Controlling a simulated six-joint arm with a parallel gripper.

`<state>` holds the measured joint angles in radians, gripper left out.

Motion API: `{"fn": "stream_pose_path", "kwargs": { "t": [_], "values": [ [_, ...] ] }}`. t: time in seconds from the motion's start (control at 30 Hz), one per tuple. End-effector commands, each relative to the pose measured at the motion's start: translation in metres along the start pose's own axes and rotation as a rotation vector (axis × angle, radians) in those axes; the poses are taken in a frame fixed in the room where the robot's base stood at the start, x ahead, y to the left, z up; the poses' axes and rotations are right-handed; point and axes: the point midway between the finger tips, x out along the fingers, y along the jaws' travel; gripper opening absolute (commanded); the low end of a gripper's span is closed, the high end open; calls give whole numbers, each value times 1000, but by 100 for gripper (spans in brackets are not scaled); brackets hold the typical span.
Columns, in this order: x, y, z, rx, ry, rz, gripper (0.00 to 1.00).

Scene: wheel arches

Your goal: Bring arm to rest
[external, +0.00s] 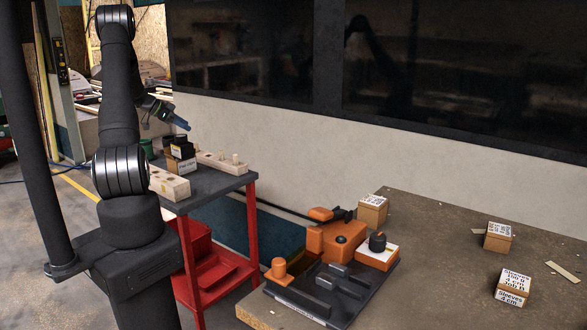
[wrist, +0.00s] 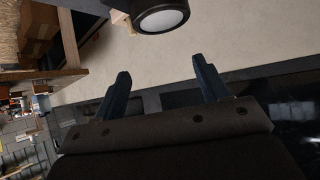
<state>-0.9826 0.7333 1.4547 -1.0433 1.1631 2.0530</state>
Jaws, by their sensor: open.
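My arm rises from its black base at the left of the external view and bends over at the top. My gripper (external: 180,121) hangs above the grey-topped red cart (external: 222,183), beside the wall. In the wrist view my gripper (wrist: 163,82) shows two dark fingers spread wide apart, with nothing between them but the pale wall. It is open and empty, and touches nothing that I can see.
A brown table (external: 430,255) at right holds a black tray with orange parts and several labelled boxes (external: 498,236). A dark window (external: 470,60) spans the wall.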

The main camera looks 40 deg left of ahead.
Motion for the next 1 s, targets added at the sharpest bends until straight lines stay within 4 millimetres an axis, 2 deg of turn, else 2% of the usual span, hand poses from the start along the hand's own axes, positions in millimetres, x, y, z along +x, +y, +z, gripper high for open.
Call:
{"fn": "stream_pose_path", "kwargs": {
  "t": [0.57,1.0],
  "values": [
    [14,76,-86,4,0,1,68],
    [83,109,-131,85,-2,110,68]
  ]
}}
